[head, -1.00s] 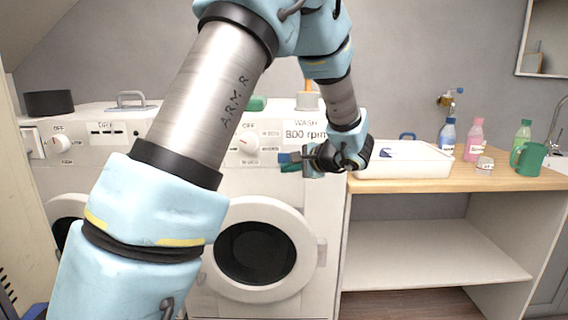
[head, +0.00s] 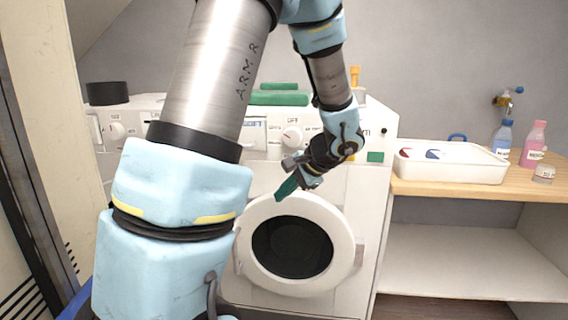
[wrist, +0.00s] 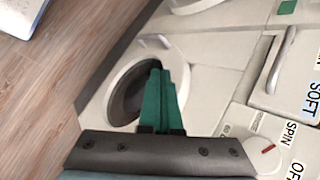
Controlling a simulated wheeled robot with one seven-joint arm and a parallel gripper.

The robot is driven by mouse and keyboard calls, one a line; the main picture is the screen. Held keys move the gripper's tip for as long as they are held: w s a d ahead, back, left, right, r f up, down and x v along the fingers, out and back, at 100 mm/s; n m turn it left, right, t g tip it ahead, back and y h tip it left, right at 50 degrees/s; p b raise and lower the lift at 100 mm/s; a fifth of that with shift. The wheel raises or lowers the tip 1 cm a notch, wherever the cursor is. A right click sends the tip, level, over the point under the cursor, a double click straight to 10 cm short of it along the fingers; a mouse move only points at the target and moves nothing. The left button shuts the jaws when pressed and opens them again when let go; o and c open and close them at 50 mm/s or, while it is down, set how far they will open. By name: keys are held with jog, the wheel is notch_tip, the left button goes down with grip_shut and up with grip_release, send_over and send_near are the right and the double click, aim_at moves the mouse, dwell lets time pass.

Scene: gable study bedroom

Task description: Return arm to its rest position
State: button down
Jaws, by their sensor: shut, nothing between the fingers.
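My arm (head: 205,90) rises in the foreground of the head view and bends down to my gripper (head: 287,187). The gripper hangs in front of the washing machine (head: 372,232), just above its round door (head: 343,225), pointing down and to the left. Its green fingers are shut with nothing between them. In the wrist view the green fingers (wrist: 161,100) lie together in front of the dark door glass (wrist: 128,95). I cannot tell from the pictures how far the fingertips are from the door.
A wooden counter (head: 450,189) with a white tray (head: 452,168), a blue bottle (head: 502,138) and a pink bottle (head: 534,143) stands to the right. A tall pale panel (head: 35,60) is close on the left. Green items (head: 280,98) lie on the machine.

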jog(key=s+a+f+n+g+h, duration=0.2)
jog(key=s+a+n+h, duration=0.4)
jog(key=s, duration=0.7)
jog(key=a+n+g, duration=0.1)
jog(key=a+n, duration=0.1)
jog(key=n, duration=0.2)
jog(key=shift+s+a+f+h+p, duration=0.2)
jog(key=shift+a+h+p, duration=0.1)
jog(key=shift+p, duration=0.1)
